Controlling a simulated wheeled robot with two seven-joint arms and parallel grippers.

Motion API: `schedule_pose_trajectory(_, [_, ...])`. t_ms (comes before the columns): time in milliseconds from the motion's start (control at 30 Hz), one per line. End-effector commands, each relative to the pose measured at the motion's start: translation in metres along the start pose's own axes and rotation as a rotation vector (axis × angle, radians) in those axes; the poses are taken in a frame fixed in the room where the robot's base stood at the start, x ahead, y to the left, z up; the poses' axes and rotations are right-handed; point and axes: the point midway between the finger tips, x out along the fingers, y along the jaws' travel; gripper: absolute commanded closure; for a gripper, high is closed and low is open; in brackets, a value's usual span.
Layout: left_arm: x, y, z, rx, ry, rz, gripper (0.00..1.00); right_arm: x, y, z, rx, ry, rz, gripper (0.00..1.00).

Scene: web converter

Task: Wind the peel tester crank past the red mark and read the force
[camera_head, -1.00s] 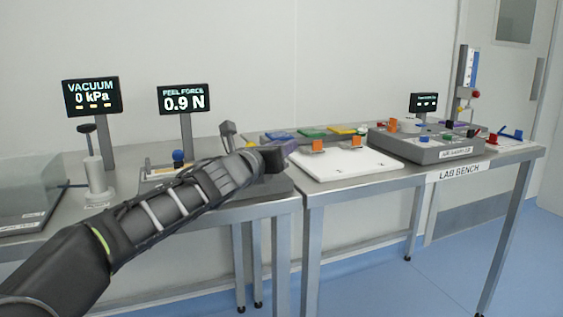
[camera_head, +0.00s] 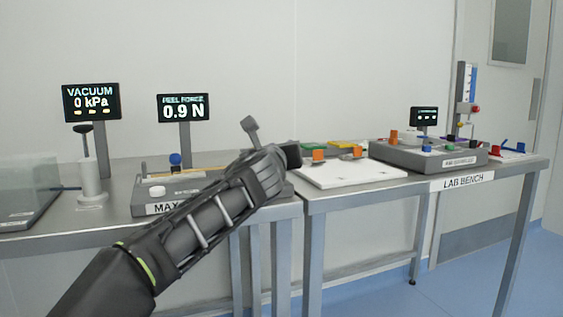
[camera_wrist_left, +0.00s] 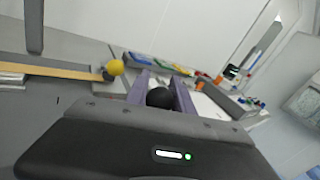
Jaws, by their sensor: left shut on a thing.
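The peel tester (camera_head: 150,209) is a grey base with a "MAX" label, partly hidden by my left arm. My left gripper (camera_head: 289,155) is at the tester's right end. In the left wrist view its purple fingers (camera_wrist_left: 160,92) are shut around a black round knob (camera_wrist_left: 159,97), apparently the crank knob. I cannot make out the red mark. My right gripper is out of view.
A vacuum screen (camera_head: 91,102) reading 0 kPa and a hand pump (camera_head: 90,180) stand left, beside a clear box (camera_head: 25,190). A white board (camera_head: 345,173) and grey console (camera_head: 425,155) occupy the right bench. The floor in front is clear.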

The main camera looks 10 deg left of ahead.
Motion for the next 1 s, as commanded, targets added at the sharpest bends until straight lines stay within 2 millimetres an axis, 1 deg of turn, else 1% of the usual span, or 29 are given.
schedule_pose_trajectory(67, [0.003, -0.002, -0.001, 0.002, -0.012, 0.064, 1.0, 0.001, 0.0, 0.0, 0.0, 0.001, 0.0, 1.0])
schedule_pose_trajectory(200, [0.007, 0.001, 0.003, 0.003, -0.032, 0.172, 1.0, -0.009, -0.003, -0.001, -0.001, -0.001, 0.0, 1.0])
schedule_pose_trajectory(400, [0.011, 0.006, 0.004, 0.003, -0.053, 0.279, 1.0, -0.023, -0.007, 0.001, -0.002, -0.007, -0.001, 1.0])
schedule_pose_trajectory(600, [0.013, 0.009, 0.003, 0.002, -0.063, 0.33, 1.0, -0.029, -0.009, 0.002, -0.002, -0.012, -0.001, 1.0])
schedule_pose_trajectory(1000, [0.013, 0.011, 0.002, 0.001, -0.065, 0.339, 1.0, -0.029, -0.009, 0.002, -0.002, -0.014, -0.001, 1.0])
